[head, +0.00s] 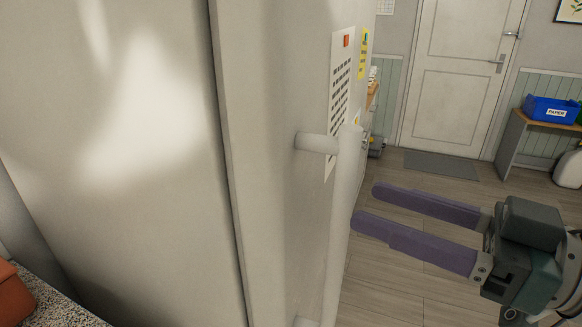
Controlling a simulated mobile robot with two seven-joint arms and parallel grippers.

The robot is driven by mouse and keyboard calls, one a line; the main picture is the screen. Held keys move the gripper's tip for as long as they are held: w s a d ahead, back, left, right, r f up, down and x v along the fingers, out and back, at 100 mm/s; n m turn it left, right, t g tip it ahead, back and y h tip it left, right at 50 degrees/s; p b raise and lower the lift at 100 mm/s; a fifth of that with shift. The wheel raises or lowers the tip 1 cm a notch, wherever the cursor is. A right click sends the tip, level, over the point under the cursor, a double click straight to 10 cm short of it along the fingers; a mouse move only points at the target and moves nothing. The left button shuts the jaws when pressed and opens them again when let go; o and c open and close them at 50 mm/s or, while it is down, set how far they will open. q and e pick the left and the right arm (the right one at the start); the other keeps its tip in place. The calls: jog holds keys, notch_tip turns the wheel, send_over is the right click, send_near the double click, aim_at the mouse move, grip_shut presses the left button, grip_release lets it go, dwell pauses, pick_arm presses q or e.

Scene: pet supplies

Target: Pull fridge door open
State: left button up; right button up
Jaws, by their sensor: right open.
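The fridge is a tall off-white cabinet whose side panel (130,190) fills the left of the head view. Its door (280,210) is seen edge-on in the middle, with a dark seam between door and body. A long white vertical bar handle (343,225) stands off the door front on a short post. My right gripper (364,207) comes in from the right with two purple fingers spread apart. Its fingertips are close to the right of the handle, with nothing between them; I cannot tell whether they touch it. My left gripper is not in view.
A printed sheet (341,85) and a yellow label (363,55) are on the door front. A speckled counter (45,305) with an orange-brown object (12,295) is at bottom left. Wooden floor (400,285) is open beyond. A room door (455,80), mat (441,165) and blue bin (550,108) are behind.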

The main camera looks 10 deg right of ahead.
aim_at(343, 195)
jog(key=x, duration=0.5)
jog(key=shift+w+p, duration=0.1)
jog(key=shift+p, duration=0.2)
grip_shut()
dwell(1.1)
